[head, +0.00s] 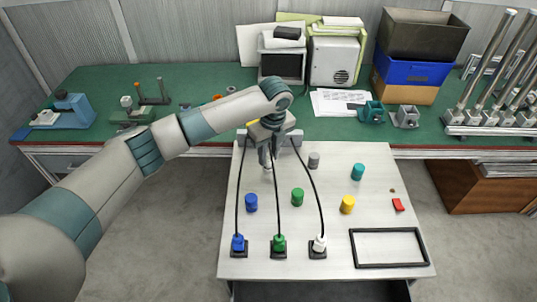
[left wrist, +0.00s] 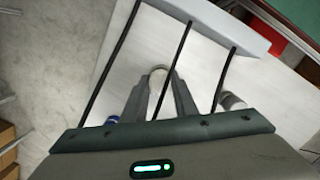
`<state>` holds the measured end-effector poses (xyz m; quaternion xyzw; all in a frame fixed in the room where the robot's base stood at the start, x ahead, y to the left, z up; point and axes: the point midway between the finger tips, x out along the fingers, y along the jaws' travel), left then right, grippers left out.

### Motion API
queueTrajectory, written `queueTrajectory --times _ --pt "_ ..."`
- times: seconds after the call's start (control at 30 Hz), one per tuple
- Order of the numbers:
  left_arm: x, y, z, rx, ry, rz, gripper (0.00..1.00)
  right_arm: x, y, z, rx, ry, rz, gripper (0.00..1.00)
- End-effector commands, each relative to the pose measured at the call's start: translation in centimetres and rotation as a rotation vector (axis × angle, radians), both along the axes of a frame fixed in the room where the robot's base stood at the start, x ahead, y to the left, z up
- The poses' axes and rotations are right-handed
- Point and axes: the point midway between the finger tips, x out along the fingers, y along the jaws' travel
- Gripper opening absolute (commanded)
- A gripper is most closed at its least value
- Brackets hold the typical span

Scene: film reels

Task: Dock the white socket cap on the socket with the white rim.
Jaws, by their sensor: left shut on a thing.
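My left gripper (head: 267,162) hangs over the back part of the white table. Its fingers, also in the left wrist view (left wrist: 158,85), are shut on a small pale round piece (left wrist: 157,72), which looks like the white socket cap. In the head view the fingers and arm mostly hide it. The white-topped socket (head: 319,243) stands on a black square base at the table's front, right of a green one (head: 279,242) and a blue one (head: 238,243). The held piece is well behind and left of the white socket, apart from it. My right gripper is out of view.
Black cables rise from the three sockets towards the back. Blue (head: 251,203), green (head: 297,197), yellow (head: 347,204), teal (head: 358,172) and grey (head: 314,160) cylinders stand on the table (head: 200,270). A black frame (head: 390,265) lies front right, near a red block (head: 398,205).

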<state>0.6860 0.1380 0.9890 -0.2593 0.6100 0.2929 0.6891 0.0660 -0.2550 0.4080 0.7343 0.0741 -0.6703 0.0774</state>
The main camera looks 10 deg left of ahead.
Motion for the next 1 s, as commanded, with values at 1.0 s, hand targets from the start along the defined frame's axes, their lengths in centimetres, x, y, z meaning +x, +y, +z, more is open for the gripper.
queueTrajectory --times 1.0 --pt "0.08 0.03 0.00 0.000 0.000 0.000 0.05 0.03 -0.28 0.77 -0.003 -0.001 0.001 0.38"
